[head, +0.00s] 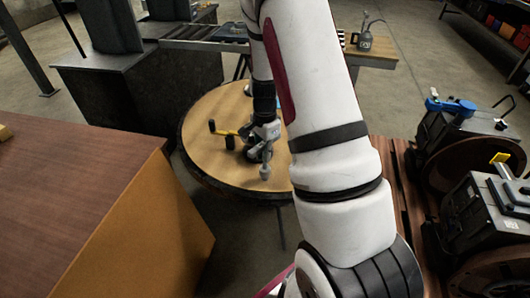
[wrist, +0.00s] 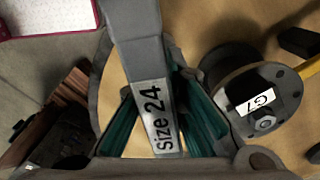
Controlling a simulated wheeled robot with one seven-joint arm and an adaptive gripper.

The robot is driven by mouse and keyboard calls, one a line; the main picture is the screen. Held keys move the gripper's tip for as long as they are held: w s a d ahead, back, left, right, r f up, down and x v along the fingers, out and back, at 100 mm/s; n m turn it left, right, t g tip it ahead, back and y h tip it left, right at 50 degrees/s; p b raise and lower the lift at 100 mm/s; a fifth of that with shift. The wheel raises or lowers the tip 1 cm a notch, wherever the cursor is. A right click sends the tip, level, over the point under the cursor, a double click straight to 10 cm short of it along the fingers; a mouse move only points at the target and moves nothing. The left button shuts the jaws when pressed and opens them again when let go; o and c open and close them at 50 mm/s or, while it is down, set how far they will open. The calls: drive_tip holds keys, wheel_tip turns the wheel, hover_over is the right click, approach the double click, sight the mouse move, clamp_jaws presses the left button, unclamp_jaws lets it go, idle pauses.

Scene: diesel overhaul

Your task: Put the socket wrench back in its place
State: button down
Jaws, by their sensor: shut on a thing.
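My gripper (head: 262,138) is over the round wooden table (head: 204,112). In the wrist view its teal-padded fingers (wrist: 160,122) are shut around a grey metal tool (wrist: 139,45) with a white "Size 24" label, which I take to be the socket wrench. In the head view a grey shaft with a thicker end (head: 265,170) hangs below my gripper. I cannot tell whether it touches the tabletop. My arm and gripper hide part of the table.
A black round part (wrist: 235,72) labelled "G7" is close to the right of my gripper. A yellow-handled item (head: 225,132) lies on the table. A brown-topped cabinet (head: 70,190) stands at left. Black machines (head: 465,130) stand at right. A spouted can (head: 365,40) is behind.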

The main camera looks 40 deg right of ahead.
drive_tip(key=shift+f+b, duration=0.6)
drive_tip(key=shift+f, duration=0.5)
drive_tip(key=c, duration=1.6)
unclamp_jaws()
drive_tip(key=shift+o, duration=0.3)
drive_tip(key=o, duration=0.5)
drive_tip(key=shift+r+p, duration=2.2)
drive_tip(key=shift+r, duration=2.3)
drive_tip(key=shift+a, duration=0.1)
